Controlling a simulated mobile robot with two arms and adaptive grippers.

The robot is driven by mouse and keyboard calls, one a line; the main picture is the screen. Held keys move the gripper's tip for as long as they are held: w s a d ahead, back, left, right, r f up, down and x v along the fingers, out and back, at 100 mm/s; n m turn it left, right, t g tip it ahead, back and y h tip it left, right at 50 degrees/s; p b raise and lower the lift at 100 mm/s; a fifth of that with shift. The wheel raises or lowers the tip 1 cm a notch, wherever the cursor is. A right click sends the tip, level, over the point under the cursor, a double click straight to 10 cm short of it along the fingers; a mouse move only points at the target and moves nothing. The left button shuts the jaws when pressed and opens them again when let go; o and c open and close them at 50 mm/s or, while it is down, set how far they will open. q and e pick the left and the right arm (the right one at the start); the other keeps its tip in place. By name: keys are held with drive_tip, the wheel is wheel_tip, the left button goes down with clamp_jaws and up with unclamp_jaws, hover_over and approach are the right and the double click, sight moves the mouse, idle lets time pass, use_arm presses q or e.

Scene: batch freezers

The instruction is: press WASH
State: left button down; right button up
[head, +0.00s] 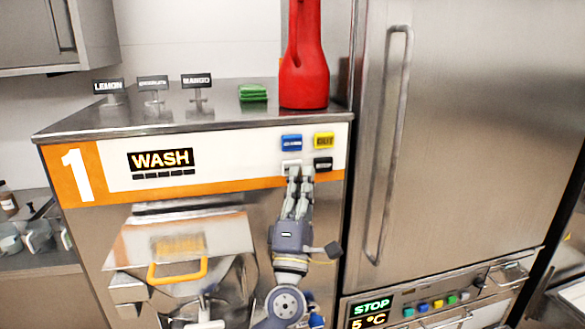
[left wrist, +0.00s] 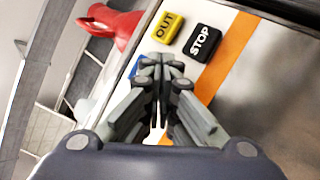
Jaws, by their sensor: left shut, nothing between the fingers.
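The front panel of machine 1 (head: 225,170) carries a lit display (head: 161,161) that reads WASH. At its right is a block of buttons: a blue one (head: 291,142), a yellow OUT (head: 324,140), a black STOP (head: 323,164) and a white one (head: 290,163) at lower left. My left gripper (head: 300,171) is shut and empty, its fingertips at the white button and partly covering it. I cannot tell whether they touch. In the left wrist view the fingertips (left wrist: 162,62) hide the white button; OUT (left wrist: 167,27) and STOP (left wrist: 202,42) show beyond them. My right gripper is not in view.
A red jug (head: 304,75), a green stack (head: 253,93) and several flavour signs (head: 152,84) stand on the machine's top. A hopper with an orange handle (head: 178,272) is left of my arm. A steel cabinet with a tall handle (head: 390,140) stands at right.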

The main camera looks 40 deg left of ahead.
use_arm(q)
drive_tip(key=shift+s+d, duration=0.1)
drive_tip(key=shift+s+d+p, duration=0.4)
drive_tip(key=shift+s+d, duration=1.25)
drive_tip(key=shift+d, duration=0.25)
